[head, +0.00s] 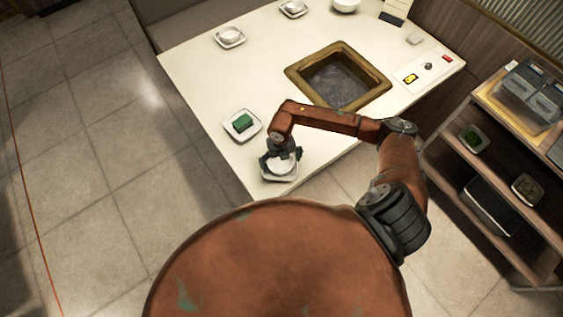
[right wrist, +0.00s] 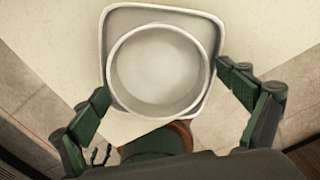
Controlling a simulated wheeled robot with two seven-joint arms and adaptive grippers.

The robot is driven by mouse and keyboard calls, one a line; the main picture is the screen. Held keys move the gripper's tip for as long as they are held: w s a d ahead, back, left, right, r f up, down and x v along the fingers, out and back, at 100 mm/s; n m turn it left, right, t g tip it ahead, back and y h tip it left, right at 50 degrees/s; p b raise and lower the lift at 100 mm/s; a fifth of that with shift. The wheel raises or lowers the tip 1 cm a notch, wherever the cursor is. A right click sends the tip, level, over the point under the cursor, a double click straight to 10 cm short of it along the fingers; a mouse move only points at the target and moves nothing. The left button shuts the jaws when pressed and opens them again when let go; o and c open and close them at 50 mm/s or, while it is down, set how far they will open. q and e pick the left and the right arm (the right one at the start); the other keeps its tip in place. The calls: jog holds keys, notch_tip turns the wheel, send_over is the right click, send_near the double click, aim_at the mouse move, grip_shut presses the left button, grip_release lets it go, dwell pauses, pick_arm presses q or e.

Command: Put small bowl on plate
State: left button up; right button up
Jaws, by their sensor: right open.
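A small white bowl (right wrist: 155,70) sits on a square white plate (right wrist: 207,28) near the table's front corner. In the head view the bowl (head: 281,166) and the plate (head: 279,177) show under my right gripper (head: 281,158), which partly covers them. In the right wrist view my right gripper (right wrist: 167,95) is open, with one finger on each side of the bowl and plate. The fingers look apart from the bowl. My left gripper does not show.
A plate with a green block (head: 243,122) lies left of my right gripper. Other plates with white bowls (head: 230,37) stand at the far side. A wood-framed grill (head: 338,76) is set in the table (head: 200,90). A shelf (head: 500,170) with containers stands at the right.

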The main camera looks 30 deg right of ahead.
aim_at(281, 167)
notch_tip(281, 167, up, 12)
jog(key=shift+f, duration=0.2)
